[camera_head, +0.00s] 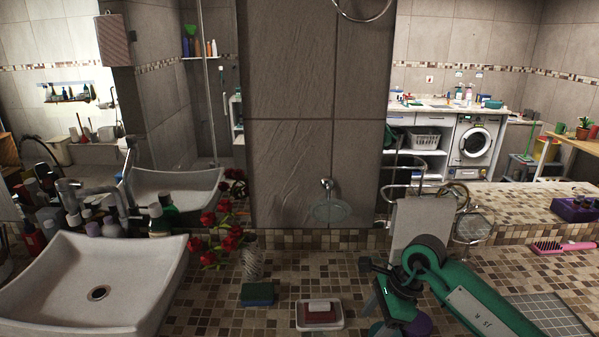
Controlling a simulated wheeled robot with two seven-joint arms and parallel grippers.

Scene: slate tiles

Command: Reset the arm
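My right arm (485,298) is green with black joints. It comes in from the lower right and bends at a round black joint in front of the tiled counter. Its far end hangs down near the bottom edge, just right of a soap dish (299,314). Dark parts of my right gripper seem to show at this end, but the fingers are not clear, so I cannot tell its opening or whether it holds anything. My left arm and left gripper are not in view.
A white sink (142,291) with bottles behind it stands at left. Red flowers in a vase (251,262) and a green sponge (258,294) are mid-counter. A purple thing (419,326) is partly behind my arm. A pink brush (575,247) lies at right.

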